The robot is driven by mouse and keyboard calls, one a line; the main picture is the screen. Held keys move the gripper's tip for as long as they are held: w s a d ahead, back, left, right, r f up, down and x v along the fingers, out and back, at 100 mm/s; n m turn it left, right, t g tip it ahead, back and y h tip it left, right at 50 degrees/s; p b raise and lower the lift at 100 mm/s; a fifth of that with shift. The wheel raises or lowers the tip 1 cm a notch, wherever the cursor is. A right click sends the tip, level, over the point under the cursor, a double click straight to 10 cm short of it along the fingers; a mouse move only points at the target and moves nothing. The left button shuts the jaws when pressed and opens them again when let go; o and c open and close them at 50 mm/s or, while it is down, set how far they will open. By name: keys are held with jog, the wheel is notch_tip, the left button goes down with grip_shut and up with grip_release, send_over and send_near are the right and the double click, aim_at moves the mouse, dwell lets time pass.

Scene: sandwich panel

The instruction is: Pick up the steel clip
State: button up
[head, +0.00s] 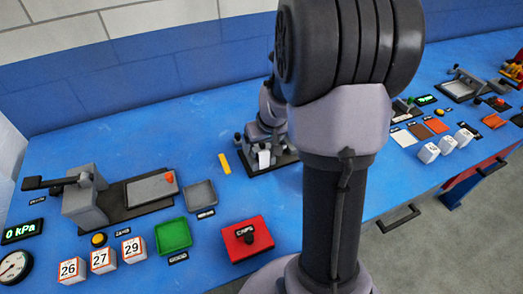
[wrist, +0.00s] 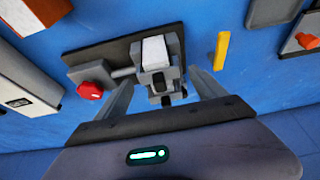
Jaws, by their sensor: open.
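My gripper (wrist: 160,82) is open in the wrist view, with its two grey fingers on either side of a grey fixture (wrist: 172,48). The fixture has a white block, dark fittings and a red knob (wrist: 90,90) on a black base (wrist: 113,51). Nothing is seen held between the fingers. In the head view the fixture's black base (head: 285,160) shows left of my arm column. My arm hides part of that area. I cannot make out the steel clip for certain; small grey and black parts sit between my fingers at the fixture.
A yellow bar (head: 224,163) lies beside the fixture; it also shows in the wrist view (wrist: 221,50). Blue tabletop behind is clear.

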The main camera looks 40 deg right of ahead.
jog(key=shift+r, duration=0.15)
jog(key=c, duration=1.5)
jog(key=shift+o, duration=0.2)
jog(key=shift+r, duration=0.1)
